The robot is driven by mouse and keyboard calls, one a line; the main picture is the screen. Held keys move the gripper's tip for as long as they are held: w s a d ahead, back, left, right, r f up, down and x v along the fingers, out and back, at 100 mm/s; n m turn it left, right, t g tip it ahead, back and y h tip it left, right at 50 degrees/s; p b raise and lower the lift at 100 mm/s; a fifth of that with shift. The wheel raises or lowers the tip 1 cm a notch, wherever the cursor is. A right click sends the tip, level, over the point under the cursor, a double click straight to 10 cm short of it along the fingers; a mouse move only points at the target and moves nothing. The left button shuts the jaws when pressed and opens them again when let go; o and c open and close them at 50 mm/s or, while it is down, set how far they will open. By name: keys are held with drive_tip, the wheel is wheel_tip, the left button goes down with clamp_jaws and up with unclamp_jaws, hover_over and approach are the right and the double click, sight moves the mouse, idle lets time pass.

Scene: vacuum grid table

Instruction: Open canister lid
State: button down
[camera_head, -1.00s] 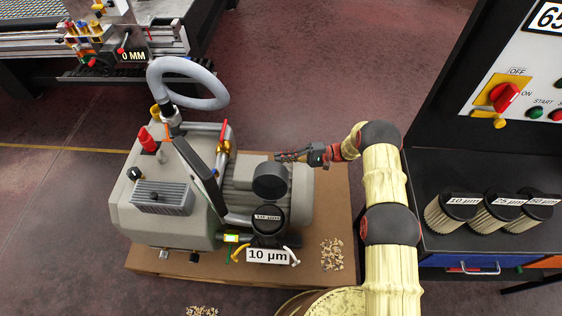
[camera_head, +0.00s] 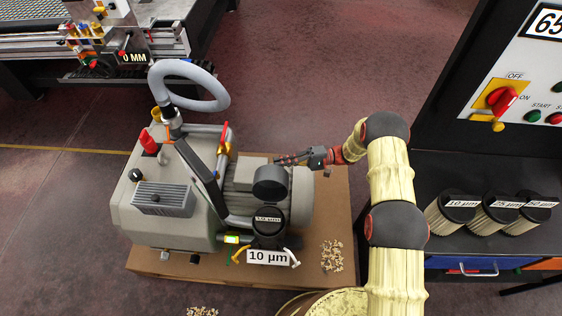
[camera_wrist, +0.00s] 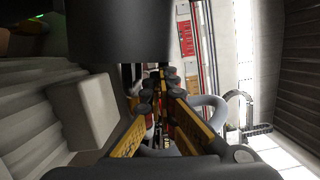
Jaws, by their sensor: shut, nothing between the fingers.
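The black canister (camera_head: 268,236) stands at the front of the grey vacuum pump, with a 10 µm label on its front. The dark round canister lid (camera_head: 270,184) stands raised and tilted behind the canister's mouth, and a 10 µm filter top (camera_head: 268,218) shows inside. My gripper (camera_head: 279,160) is just behind and above the lid, its fingers together and empty. In the wrist view a dark round body, seemingly the lid (camera_wrist: 130,30), fills the top centre, close to my gripper (camera_wrist: 160,85). Whether they touch cannot be told.
The grey pump (camera_head: 165,225) sits on a cardboard-brown base (camera_head: 335,205) with wood chips (camera_head: 332,255) on it. A grey hose (camera_head: 190,68) loops above the pump. Several spare filters (camera_head: 490,215) stand on the right bench, below the switch panel (camera_head: 535,75).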

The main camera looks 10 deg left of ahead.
drive_tip(key=shift+s+r+n, duration=0.3)
drive_tip(key=shift+s+n, duration=0.1)
drive_tip(key=v, duration=1.2)
drive_tip(key=shift+w, duration=0.1)
